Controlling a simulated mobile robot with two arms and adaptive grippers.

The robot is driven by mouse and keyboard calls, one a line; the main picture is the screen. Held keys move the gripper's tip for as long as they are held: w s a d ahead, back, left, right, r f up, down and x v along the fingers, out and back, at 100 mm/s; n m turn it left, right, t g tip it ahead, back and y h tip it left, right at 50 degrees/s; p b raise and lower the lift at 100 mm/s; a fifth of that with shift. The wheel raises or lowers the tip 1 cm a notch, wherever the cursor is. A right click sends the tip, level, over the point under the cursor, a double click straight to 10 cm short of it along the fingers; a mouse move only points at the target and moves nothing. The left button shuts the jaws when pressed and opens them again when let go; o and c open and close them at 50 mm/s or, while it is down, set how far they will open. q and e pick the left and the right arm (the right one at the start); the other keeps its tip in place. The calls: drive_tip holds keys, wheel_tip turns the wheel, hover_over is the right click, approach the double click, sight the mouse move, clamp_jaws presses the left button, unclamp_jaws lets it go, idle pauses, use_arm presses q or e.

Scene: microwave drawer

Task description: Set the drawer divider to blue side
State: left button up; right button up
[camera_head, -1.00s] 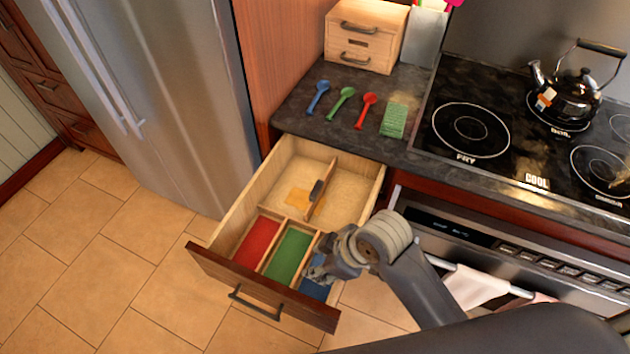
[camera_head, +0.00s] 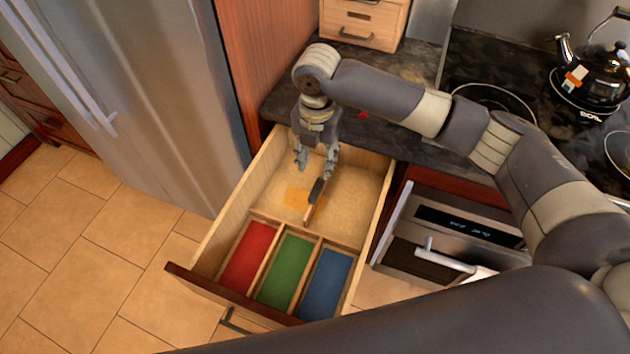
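The drawer (camera_head: 375,225) is pulled open below the counter. Its wooden divider with a dark grip (camera_head: 316,191) stands in the rear compartment, slightly slanted, near the middle. A yellow-orange patch (camera_head: 295,196) lies on the floor to its left. The front holds three sections: red (camera_head: 249,256) at left, green (camera_head: 286,270) in the middle, blue (camera_head: 325,284) at right. My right gripper (camera_head: 316,172) points down over the rear compartment with its fingers apart and empty, near the divider's back end. Contact cannot be told. My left gripper is out of view.
A small wooden chest (camera_head: 360,20) stands on the dark counter (camera_head: 285,97) behind the drawer. A kettle (camera_head: 592,72) sits on the stove at right. The fridge (camera_head: 150,90) is left. An oven door handle (camera_head: 445,260) juts out at right.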

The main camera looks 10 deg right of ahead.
sight(317, 188)
wheel_tip(317, 188, down, 10)
drive_tip(key=shift+s+f+p, duration=0.1)
drive_tip(key=shift+f+p, duration=0.1)
drive_tip(key=shift+p, duration=0.4)
clamp_jaws()
